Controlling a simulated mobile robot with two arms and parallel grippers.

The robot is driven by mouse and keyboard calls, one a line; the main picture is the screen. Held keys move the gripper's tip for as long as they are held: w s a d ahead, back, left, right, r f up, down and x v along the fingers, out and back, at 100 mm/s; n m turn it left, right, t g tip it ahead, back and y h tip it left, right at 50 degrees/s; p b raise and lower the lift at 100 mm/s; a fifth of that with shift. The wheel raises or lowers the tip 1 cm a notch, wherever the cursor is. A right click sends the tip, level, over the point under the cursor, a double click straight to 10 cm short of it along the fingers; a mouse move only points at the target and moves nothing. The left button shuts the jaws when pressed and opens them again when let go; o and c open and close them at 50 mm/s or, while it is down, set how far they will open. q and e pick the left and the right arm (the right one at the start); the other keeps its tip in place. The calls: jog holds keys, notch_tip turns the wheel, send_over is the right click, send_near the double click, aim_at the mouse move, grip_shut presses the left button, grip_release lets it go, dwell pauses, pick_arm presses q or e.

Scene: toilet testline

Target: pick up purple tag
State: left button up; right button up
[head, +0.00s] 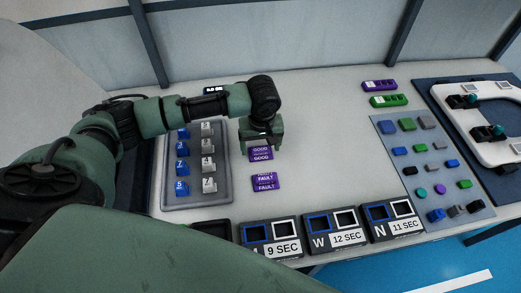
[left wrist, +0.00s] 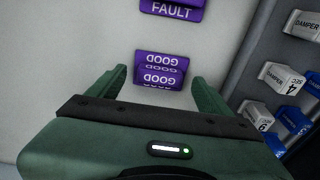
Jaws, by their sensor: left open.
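Two purple tags lie on the white table. The GOOD tag (head: 261,154) is the farther one, and it also shows in the left wrist view (left wrist: 160,70). The FAULT tag (head: 265,182) lies nearer the front edge and shows at the top of the left wrist view (left wrist: 170,9). My left gripper (head: 261,146) is over the GOOD tag. In the left wrist view its two fingers (left wrist: 160,82) stand apart on either side of the GOOD tag's near end, with nothing held between them. My right gripper is in neither view.
A grey tray (head: 222,193) with several blue and white numbered blocks is left of the tags. Boxes marked 9 SEC (head: 283,251), 12 SEC (head: 347,238) and 11 SEC (head: 402,225) line the front edge. A grey-blue mat (head: 407,164) with small parts is at right.

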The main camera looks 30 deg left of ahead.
pick_arm(q)
jog(key=shift+f, duration=0.4)
jog(key=c, duration=1.4)
jog(key=shift+r, duration=0.1)
jog(key=shift+c, duration=0.2)
